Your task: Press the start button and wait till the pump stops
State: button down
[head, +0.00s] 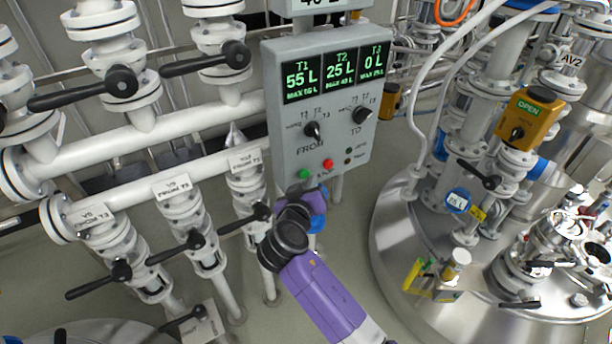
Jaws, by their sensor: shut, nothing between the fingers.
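The grey pump control panel (328,100) stands upright at centre. Its green display (340,70) reads T1 55 L, T2 25 L and T3 0 L. Below are the black FROM knob (312,130) and TO knob (361,115); their exact settings are hard to read. The green start button (305,174) and red stop button (327,164) sit near the panel's lower edge. Two small lamps (348,156) at right look dark. My gripper (311,188) is shut and empty, just below the green button. My wrist partly hides it, and I cannot tell whether it touches the button.
White pipes and valves with black handles (110,85) crowd the left. A steel tank (400,250) with fittings fills the right, with a yellow actuator marked OPEN (532,112). Grey floor (345,215) shows between panel and tank.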

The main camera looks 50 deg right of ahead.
jog(key=shift+w+d, duration=0.1)
jog(key=shift+w, duration=0.35)
dwell(0.5)
jog(key=shift+s, duration=0.15)
jog(key=shift+s+a, duration=0.25)
jog(key=shift+s, duration=0.5)
jog(key=shift+s+a+p, duration=0.1)
jog(key=shift+s+a, duration=0.15)
jog(key=shift+s, duration=0.55)
jog(key=shift+s+a+p, duration=0.1)
jog(key=shift+s+a, duration=0.1)
jog(key=shift+s, duration=0.6)
jog(key=shift+s+a+p, duration=0.1)
jog(key=shift+s+a, duration=0.15)
jog(key=shift+s, duration=0.55)
